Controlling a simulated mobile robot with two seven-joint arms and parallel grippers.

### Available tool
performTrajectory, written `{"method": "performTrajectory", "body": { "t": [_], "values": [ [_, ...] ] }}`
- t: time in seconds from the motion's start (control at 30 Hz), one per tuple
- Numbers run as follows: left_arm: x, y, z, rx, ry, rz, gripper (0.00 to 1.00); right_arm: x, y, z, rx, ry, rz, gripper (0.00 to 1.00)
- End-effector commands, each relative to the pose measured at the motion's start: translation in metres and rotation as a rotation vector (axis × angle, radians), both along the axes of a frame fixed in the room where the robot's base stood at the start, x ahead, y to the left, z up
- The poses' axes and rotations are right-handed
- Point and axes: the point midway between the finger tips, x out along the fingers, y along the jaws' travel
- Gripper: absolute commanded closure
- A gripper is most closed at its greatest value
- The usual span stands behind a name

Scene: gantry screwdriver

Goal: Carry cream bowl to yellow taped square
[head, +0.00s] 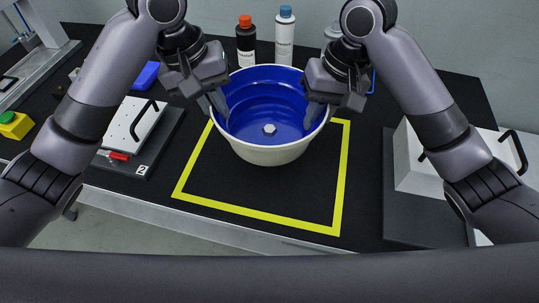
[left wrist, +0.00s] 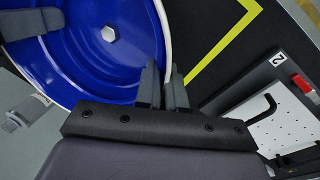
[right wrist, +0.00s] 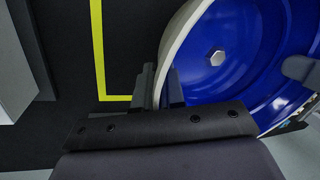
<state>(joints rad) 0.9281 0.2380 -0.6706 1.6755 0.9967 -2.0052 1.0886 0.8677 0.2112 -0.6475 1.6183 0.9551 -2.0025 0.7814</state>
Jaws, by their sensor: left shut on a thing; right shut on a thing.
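The cream bowl (head: 268,153) has a blue inside and a hex nut at its bottom. My left gripper (head: 222,105) is shut on its left rim, and my right gripper (head: 318,108) is shut on its right rim. The left wrist view shows the bowl (left wrist: 95,65) with the rim between the fingers; the right wrist view shows the same for the bowl (right wrist: 225,70). The yellow taped square (head: 260,217) lies on the black table. The bowl looks upright over the back part of the square and hides its back edge. I cannot tell whether it touches the table.
Two bottles, one orange-capped (head: 246,40) and one blue-capped (head: 284,35), stand behind the bowl. A numbered fixture (head: 138,130) with a handle is at left, and a white box (head: 420,165) at right. The front of the square is clear.

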Motion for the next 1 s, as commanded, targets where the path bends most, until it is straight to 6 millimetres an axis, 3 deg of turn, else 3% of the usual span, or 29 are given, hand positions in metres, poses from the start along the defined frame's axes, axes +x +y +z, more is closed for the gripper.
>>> {"method": "performTrajectory", "body": {
  "t": [0.37,1.0],
  "values": [
    [0.0,-0.003,0.001,-0.011,-0.008,-0.005,1.0,-0.002,0.003,-0.001,0.005,-0.001,0.01,1.0],
    [0.0,-0.003,-0.025,-0.011,-0.008,-0.005,1.0,-0.001,0.003,-0.027,0.006,-0.001,0.01,1.0]
  ]
}}
